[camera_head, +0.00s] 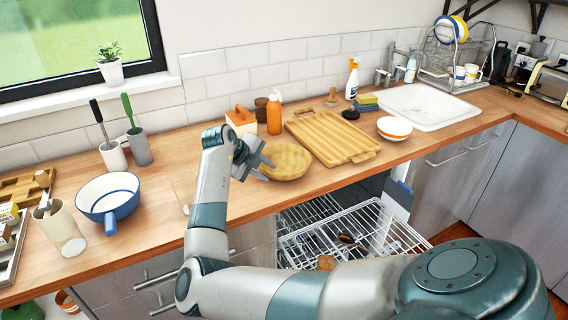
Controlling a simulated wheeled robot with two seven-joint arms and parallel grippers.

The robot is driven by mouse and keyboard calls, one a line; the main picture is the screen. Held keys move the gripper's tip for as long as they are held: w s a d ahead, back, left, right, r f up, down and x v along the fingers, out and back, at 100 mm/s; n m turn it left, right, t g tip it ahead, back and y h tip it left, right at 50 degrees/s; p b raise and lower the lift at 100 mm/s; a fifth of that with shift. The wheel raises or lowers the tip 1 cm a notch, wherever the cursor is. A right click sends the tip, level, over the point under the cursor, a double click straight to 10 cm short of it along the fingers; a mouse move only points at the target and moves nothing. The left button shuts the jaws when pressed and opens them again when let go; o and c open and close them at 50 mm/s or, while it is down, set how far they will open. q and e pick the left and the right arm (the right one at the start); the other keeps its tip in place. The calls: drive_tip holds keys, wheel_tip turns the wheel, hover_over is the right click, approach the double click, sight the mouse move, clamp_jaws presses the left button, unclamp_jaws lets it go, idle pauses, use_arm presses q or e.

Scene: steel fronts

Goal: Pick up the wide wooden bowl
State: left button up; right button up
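The wide wooden bowl (289,161) sits on the wooden counter, left of the wooden cutting board. My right gripper (266,168) is at the bowl's left rim. Its two fingers look spread apart, and I cannot tell whether they touch the rim. My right arm reaches in from the lower right across the front of the counter. My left gripper is not in view.
The cutting board (331,136) lies close to the bowl's right. An orange bottle (274,116) and an orange-and-white container (240,121) stand behind. A blue pan (108,194) is at the left. An open dishwasher rack (352,240) extends below the counter.

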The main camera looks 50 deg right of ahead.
drive_tip(key=shift+d+f, duration=0.35)
drive_tip(key=shift+d, duration=0.05)
drive_tip(key=shift+d+f+p, duration=0.25)
drive_tip(key=shift+f+p, duration=0.05)
drive_tip(key=shift+w+d+f, duration=0.1)
drive_tip(key=shift+d+f, duration=0.05)
drive_tip(key=shift+f, duration=0.05)
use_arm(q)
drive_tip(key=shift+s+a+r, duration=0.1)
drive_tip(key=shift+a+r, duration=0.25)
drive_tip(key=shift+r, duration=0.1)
use_arm(e)
drive_tip(key=shift+c, duration=0.5)
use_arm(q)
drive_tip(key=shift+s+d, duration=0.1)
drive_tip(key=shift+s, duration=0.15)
use_arm(e)
clamp_jaws()
